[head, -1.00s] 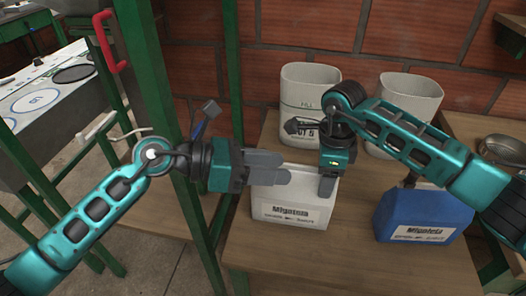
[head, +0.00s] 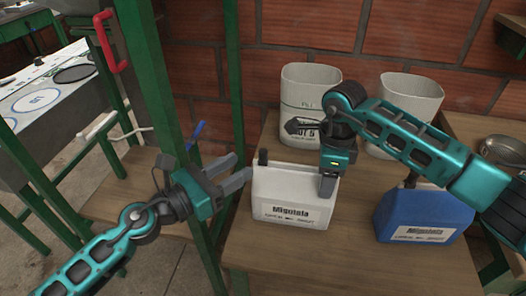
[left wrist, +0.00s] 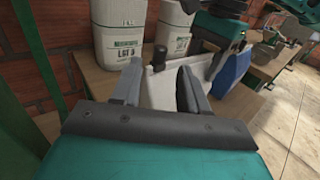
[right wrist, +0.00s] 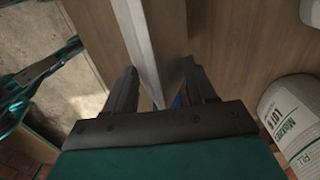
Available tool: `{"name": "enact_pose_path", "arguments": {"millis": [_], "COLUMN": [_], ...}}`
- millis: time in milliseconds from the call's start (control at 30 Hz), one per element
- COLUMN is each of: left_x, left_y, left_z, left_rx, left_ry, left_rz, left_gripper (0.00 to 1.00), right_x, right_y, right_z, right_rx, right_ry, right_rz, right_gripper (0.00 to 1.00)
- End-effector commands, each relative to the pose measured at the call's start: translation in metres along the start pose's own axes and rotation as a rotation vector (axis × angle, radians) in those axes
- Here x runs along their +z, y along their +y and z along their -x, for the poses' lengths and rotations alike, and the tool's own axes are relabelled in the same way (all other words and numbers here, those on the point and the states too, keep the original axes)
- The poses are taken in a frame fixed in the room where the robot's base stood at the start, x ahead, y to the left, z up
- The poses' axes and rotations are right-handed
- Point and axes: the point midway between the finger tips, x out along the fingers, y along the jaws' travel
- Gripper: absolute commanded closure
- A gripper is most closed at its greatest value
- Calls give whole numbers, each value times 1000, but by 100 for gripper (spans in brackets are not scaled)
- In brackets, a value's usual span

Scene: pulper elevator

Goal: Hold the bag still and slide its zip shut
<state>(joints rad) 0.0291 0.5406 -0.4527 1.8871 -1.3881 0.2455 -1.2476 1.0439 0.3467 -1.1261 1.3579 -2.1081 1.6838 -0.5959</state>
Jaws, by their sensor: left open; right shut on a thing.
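The white bag (head: 290,208) stands upright on the wooden table in the head view, its dark printed label facing me. A black tab (head: 263,158) sticks up at its top left corner; it also shows in the left wrist view (left wrist: 160,55). I cannot make out the zip track. My right gripper (head: 328,188) is shut on the bag's upper right part. In the right wrist view the bag's pale edge (right wrist: 152,45) runs between the fingers. My left gripper (head: 243,165) is open and empty, just left of the bag and the tab, apart from them.
A blue container (head: 420,218) stands to the right on the table. Two whitish bins (head: 311,95) (head: 408,100) stand behind, against the brick wall. A green post (head: 233,80) rises left of the table. The table front (head: 340,265) is clear.

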Motion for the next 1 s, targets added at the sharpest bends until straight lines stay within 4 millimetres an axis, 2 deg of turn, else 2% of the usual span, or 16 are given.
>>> {"name": "enact_pose_path", "arguments": {"millis": [200, 400, 567, 833, 1000], "left_x": [1, 1, 1, 0, 0], "left_y": [0, 0, 0, -1, -1], "left_z": [-42, -70, -79, -80, -80], "left_rx": [-1, -2, -2, -2, -2], "left_ry": [-3, -2, -1, 1, 1], "left_rz": [-1, 0, 0, 0, 0], "left_gripper": [56, 56, 56, 56, 71], "right_x": [0, 0, 0, 0, 0], "right_y": [0, 0, 0, 0, 0], "right_z": [1, 1, 1, 1, 1], "right_rx": [-2, -2, -2, -2, -2], "right_ry": [-1, -1, -1, -1, -1], "right_rz": [0, 0, 0, -1, -1], "right_gripper": [97, 97, 97, 97, 97]}}
